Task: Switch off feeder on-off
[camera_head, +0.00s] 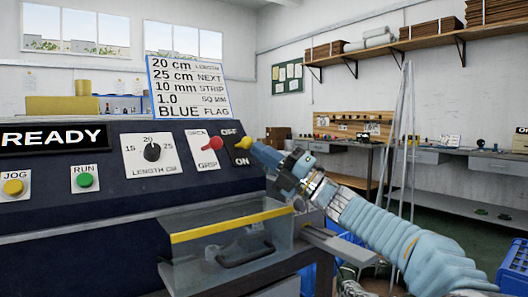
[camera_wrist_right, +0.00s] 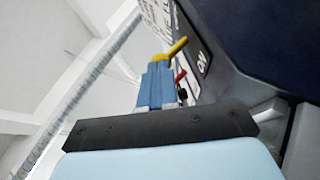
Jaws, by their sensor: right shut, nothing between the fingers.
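The feeder on-off switch (camera_head: 243,144) is a yellow lever on the dark machine panel, between the labels OFF above and ON below. It also shows in the right wrist view (camera_wrist_right: 177,47), just beyond my fingertips. My right gripper (camera_head: 256,150) is shut and empty, its blue fingers close beside the lever at its right. In the right wrist view its blue fingers (camera_wrist_right: 158,72) reach up to the yellow lever; I cannot tell whether they touch it. The fingers partly hide the lever's surroundings. My left gripper is not in view.
A red switch (camera_head: 209,141), a black length dial (camera_head: 152,152), a green RUN button (camera_head: 85,180) and a yellow JOG button (camera_head: 13,187) sit left of the lever. A clear cover (camera_head: 225,245) with a yellow edge stands below the panel. A sign (camera_head: 188,88) stands on top.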

